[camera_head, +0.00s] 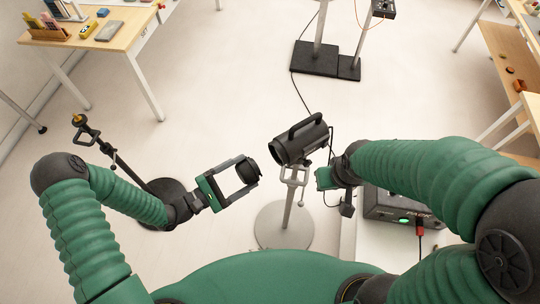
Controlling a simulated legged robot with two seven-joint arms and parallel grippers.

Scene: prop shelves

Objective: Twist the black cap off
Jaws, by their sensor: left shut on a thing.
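My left gripper (247,171), with its green base, is shut on the black cap (250,167), a short dark round piece between its fingertips. The cap is apart from the black cylindrical device (301,143), with a gap of floor between them. The device has a top handle and sits tilted on a grey stand, its round front end turned toward the lower left. My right gripper (325,179) is just right of the stand below the device. Its fingers are mostly hidden, so I cannot tell whether it grips anything.
The stand's round grey base (283,226) is on the floor in front of me. A black control box (398,206) with a red plug is at the right, under my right arm. A thin stand (97,140) is at the left. Wooden tables (125,38) stand at the back left and right.

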